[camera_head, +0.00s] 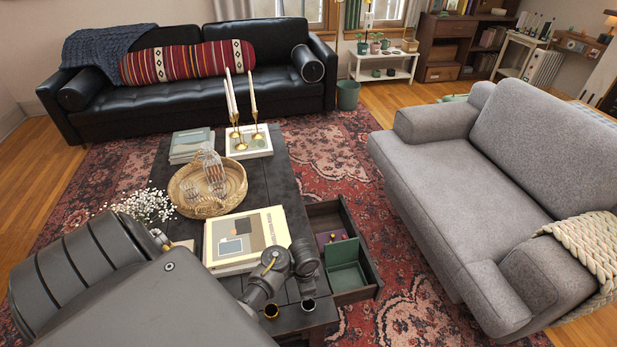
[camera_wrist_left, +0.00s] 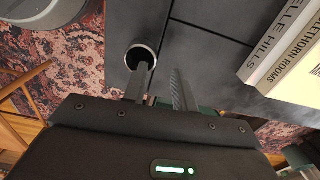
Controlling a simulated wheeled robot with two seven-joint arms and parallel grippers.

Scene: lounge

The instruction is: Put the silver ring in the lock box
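In the left wrist view the silver ring (camera_wrist_left: 131,58) is just beyond the fingers. My left gripper (camera_head: 306,287) is open (camera_wrist_left: 162,72) above it. One fingertip overlaps the ring's opening and the other is outside its right side; I cannot tell whether they touch it. A green box (camera_head: 347,278), seemingly the lock box, sits with its lid raised in the open drawer, right of my gripper. My right gripper is not in view.
The coffee table (camera_head: 297,222) holds books (camera_head: 248,238), a woven tray (camera_head: 240,190) and candlesticks. The drawer (camera_head: 367,252) juts out right and also holds a small purple box (camera_head: 326,239). A grey sofa (camera_head: 455,210) stands right, with rug between.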

